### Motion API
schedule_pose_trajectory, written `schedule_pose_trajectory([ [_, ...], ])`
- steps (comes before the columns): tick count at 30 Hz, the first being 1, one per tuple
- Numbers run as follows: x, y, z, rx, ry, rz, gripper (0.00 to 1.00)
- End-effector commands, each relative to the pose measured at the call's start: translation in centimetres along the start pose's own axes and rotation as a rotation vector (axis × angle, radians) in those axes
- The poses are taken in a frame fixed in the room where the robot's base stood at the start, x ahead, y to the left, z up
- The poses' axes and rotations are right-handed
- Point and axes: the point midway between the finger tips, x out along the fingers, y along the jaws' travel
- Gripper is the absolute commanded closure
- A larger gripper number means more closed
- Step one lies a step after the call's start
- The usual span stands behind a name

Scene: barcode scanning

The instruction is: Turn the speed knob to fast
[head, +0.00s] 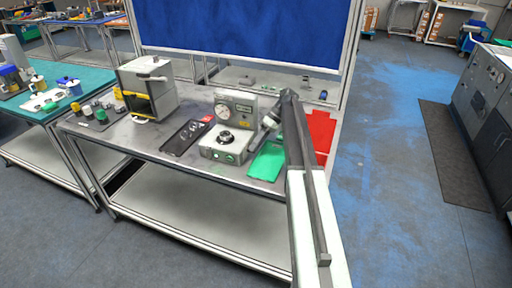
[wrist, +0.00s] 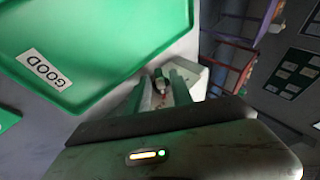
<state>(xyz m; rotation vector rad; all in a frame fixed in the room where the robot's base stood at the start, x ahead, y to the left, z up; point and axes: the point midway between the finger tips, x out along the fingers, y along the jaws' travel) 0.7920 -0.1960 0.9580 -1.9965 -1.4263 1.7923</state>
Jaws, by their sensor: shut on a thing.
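A light grey machine (head: 222,153) stands on the workbench, with a round gauge (head: 222,111) on its upright back panel. A black round knob (head: 224,138) sits on top of its base, and small green spots show on its front. My gripper (head: 270,122) is at the machine's right side, apart from the black knob. In the wrist view my gripper (wrist: 162,95) is shut on a small dark part (wrist: 161,84) with reddish and pale bits. Whether this is the speed knob I cannot tell. Speed markings are too small to read.
A green tray (head: 266,162) lies right of the machine; its GOOD label (wrist: 45,68) shows in the wrist view. A red tray (head: 320,130) is at the bench's right end. A black tray (head: 184,137) and an open grey box (head: 147,87) are to the left.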

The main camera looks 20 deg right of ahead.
Motion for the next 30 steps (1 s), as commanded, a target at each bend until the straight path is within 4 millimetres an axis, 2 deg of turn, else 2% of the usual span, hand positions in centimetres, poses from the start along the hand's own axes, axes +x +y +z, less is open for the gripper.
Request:
schedule_pose_trajectory([
  [9,0.1,-0.1,0.1,0.000,-0.004,-0.001,1.00],
  [10,0.1,-0.1,0.1,0.000,-0.004,-0.001,0.67],
  [19,-0.1,0.0,0.1,0.000,-0.001,0.000,0.67],
  [22,-0.7,-0.1,0.0,0.001,0.000,0.000,0.67],
  [26,-2.8,-0.3,-0.2,0.001,0.001,0.001,0.67],
  [30,-5.8,-0.4,-0.3,0.001,0.000,0.000,0.67],
])
